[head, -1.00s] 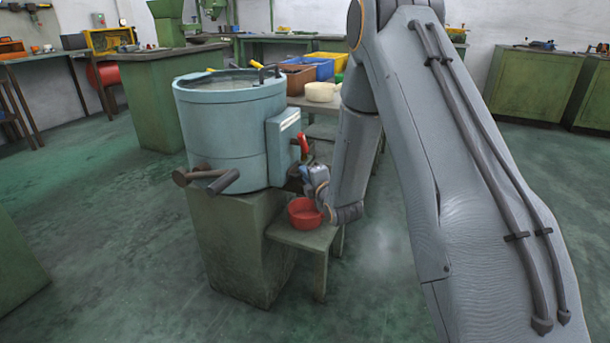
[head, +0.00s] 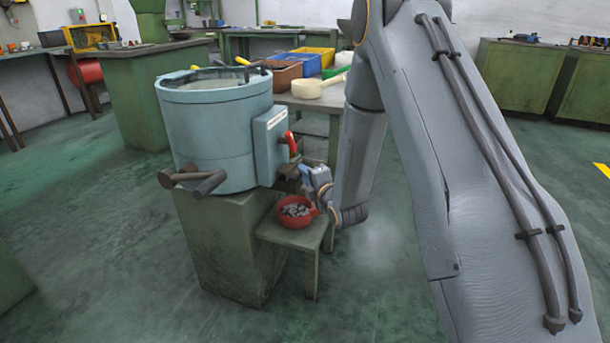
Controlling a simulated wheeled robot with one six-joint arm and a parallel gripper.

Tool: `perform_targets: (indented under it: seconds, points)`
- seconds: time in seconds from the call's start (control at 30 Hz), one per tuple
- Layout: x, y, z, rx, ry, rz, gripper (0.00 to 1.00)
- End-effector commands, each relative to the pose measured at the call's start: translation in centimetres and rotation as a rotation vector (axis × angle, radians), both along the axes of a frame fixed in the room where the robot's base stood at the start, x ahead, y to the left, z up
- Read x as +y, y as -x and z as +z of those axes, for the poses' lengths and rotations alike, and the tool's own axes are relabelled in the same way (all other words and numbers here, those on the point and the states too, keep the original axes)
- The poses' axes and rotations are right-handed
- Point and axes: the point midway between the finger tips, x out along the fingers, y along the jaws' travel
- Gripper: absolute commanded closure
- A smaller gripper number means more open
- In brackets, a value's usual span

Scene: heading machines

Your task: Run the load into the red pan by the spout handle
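The light-blue round drum (head: 212,140) stands on a green plinth. A box (head: 270,140) on its right side carries a red handle (head: 291,143), with the dark spout (head: 287,181) low beside it. The red pan (head: 296,222) sits on a small green stand under the spout and holds a heap of grey pieces (head: 295,210). My gripper (head: 306,175) is at the spout, just above the pan's right side and below the red handle. Its fingers are small and partly hidden, so I cannot tell whether they are open or shut on anything.
Dark round bars (head: 193,180) stick out from the drum's front left. Behind it, a table carries a cream scoop (head: 308,88) and brown, blue and yellow bins. Green benches stand at the back. The floor in front and to the left is mostly clear.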

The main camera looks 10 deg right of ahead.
Motion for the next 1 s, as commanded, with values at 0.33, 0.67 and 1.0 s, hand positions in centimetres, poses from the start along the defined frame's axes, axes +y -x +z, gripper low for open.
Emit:
perform_targets:
  seconds: [0.33,0.67,1.0]
  points:
    - [-0.6,2.7,0.5,0.002,0.000,0.000,0.83]
    - [-1.6,6.9,1.2,0.000,0.000,0.000,0.83]
    - [-1.7,7.4,1.2,0.000,0.000,0.001,0.83]
